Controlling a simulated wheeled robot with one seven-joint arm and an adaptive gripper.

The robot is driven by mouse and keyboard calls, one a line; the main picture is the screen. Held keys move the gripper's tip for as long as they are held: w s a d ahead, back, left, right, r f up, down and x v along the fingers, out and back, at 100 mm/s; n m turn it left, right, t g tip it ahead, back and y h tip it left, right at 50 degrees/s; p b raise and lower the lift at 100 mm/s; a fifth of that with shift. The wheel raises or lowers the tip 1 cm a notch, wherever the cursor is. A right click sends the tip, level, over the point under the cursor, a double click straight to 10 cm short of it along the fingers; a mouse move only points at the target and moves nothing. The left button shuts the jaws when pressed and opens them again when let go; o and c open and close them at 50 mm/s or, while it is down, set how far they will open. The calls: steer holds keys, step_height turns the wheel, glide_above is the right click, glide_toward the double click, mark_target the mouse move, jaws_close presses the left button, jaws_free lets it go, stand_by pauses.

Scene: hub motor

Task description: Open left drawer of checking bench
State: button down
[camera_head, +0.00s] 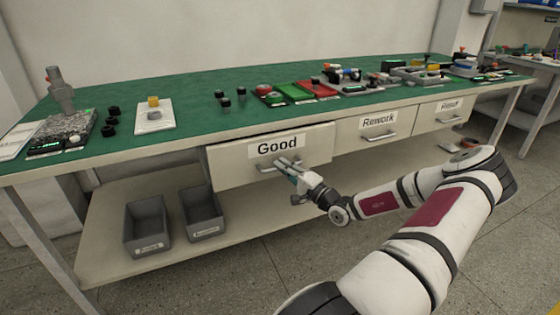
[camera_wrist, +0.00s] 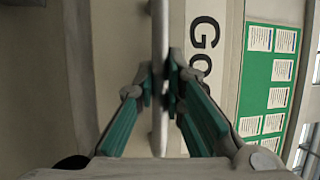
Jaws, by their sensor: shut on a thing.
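The checking bench (camera_head: 190,139) has a green top and three drawers in a row. The left drawer (camera_head: 225,170) is labelled "Good", and its front stands out a little from the bench. My gripper (camera_head: 287,164) is at the handle (camera_head: 264,167) of this drawer. In the wrist view, my gripper (camera_wrist: 161,88) has its fingers shut on the handle bar (camera_wrist: 159,30), one on each side. The "Good" label shows partly, turned sideways, beside it. How far the drawer is pulled out is hard to tell.
The "Rework" drawer (camera_head: 357,146) and a third drawer (camera_head: 425,120) are to the right and look shut. Two grey bins (camera_head: 146,226) (camera_head: 200,213) stand on the lower shelf. Several tools and parts lie on the green top (camera_head: 190,96). The floor (camera_head: 240,262) in front is clear.

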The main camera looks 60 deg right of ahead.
steer(key=s+a+p, duration=0.4)
steer(key=s+a, duration=0.2)
steer(key=s, duration=0.4)
steer(key=s+a+p, duration=0.4)
steer(key=s+a, duration=0.3)
steer(key=s, duration=0.4)
steer(key=c, duration=1.6)
jaws_free()
steer(key=shift+c, duration=0.2)
steer(key=shift+s, duration=0.15)
steer(key=v, duration=1.1)
steer(key=shift+s, duration=0.4)
